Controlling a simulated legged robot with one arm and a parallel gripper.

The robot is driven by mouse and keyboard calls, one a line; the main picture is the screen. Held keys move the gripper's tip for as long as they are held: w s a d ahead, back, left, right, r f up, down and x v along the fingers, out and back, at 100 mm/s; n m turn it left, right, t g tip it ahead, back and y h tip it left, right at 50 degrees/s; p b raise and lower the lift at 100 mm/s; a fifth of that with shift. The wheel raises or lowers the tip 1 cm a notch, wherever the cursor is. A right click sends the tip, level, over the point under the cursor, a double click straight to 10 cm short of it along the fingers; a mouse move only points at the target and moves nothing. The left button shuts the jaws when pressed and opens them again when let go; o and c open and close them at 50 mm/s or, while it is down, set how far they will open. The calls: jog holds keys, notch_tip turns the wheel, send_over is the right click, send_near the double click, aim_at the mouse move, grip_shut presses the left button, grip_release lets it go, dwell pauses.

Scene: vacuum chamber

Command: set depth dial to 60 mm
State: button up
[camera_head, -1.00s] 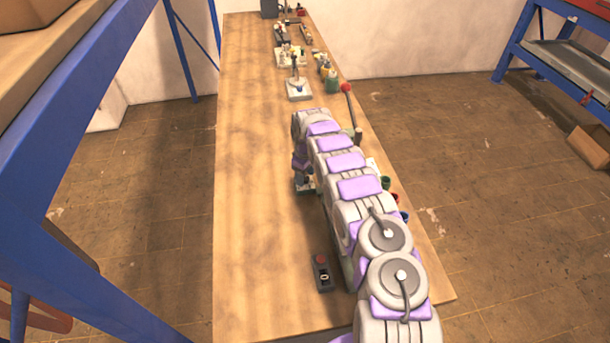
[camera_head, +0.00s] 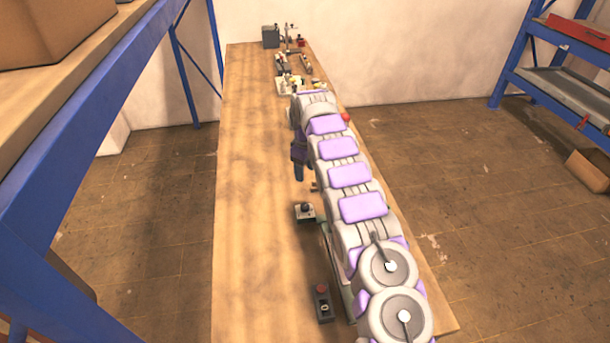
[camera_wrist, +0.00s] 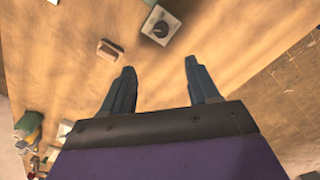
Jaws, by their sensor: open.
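A small pale box with a round dark knob (camera_head: 305,211) stands on the bench in the head view, nearer to me than my gripper. A box with a black knob and white pointer mark (camera_wrist: 161,29) also shows at the top of the wrist view, beyond my fingertips. It looks like the dial, but I cannot read any scale or setting. My gripper (camera_wrist: 160,65) is open and empty, its two fingers apart and not touching the knob. In the head view my gripper (camera_head: 299,172) hangs partly hidden under my arm.
A control box with a red button (camera_head: 322,302) stands at the near bench. A small brown-and-white block (camera_wrist: 109,50) lies left of the knob box. Bottles (camera_wrist: 28,127) stand at lower left in the wrist view. The bench's left side (camera_head: 250,220) is clear.

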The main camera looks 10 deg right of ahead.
aim_at(305, 205)
dwell(0.3)
notch_tip(305, 205, down, 17)
jog(key=m+b, duration=1.1)
jog(key=m, duration=0.1)
jog(key=shift+f+b, duration=0.1)
jog(key=shift+b, duration=0.25)
jog(key=shift+a, duration=0.1)
jog(key=c, duration=1)
jog(key=shift+c, duration=0.2)
